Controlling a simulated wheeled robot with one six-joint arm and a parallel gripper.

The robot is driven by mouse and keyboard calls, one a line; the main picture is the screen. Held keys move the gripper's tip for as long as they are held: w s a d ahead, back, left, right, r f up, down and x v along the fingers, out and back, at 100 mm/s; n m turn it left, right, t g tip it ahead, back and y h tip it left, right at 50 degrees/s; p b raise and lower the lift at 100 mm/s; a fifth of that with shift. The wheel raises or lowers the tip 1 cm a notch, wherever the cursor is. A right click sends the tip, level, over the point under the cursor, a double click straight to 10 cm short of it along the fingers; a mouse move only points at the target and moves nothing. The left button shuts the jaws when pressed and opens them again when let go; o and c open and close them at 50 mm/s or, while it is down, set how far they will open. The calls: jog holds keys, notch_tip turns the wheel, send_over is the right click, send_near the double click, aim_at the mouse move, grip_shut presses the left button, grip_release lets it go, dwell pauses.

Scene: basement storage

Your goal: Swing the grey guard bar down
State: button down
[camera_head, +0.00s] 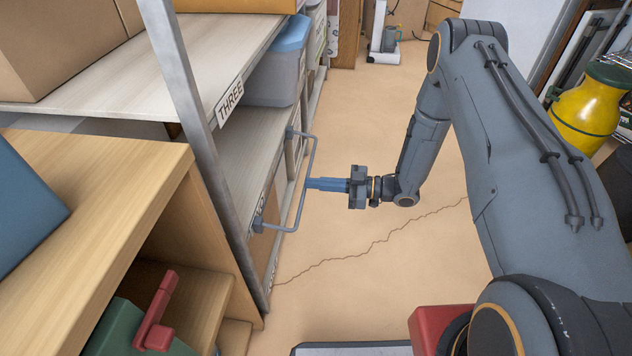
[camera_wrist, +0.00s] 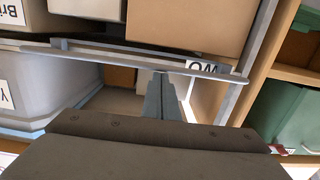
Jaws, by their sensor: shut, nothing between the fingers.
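The grey guard bar (camera_head: 310,160) is a thin U-shaped rail on two pivots at the front edge of the middle shelf. It stands out from the shelf over the aisle. It also crosses the wrist view (camera_wrist: 110,55) in front of the shelf's boxes. My gripper (camera_head: 308,184) is shut and empty, with its blue-grey fingertips at the middle of the bar's long rail. In the wrist view the fingertips (camera_wrist: 160,74) meet the rail from below; I cannot tell whether they touch it.
A blue-lidded grey bin (camera_head: 277,75) sits on the shelf beyond the bar. A wooden cabinet (camera_head: 95,190) stands at the near left, and a yellow cylinder (camera_head: 590,105) at right. The aisle floor (camera_head: 350,270) is clear.

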jog(key=shift+s+f, duration=0.2)
jog(key=shift+f, duration=0.9)
jog(key=shift+a, duration=0.15)
notch_tip(320, 180, up, 5)
jog(key=d+p, duration=0.2)
jog(key=p, duration=0.1)
jog(key=d+f, duration=0.5)
jog(key=d, duration=0.2)
jog(key=shift+s+f+b, duration=0.3)
jog(key=shift+s+b, duration=0.05)
jog(key=shift+s, duration=0.1)
jog(key=shift+w, duration=0.1)
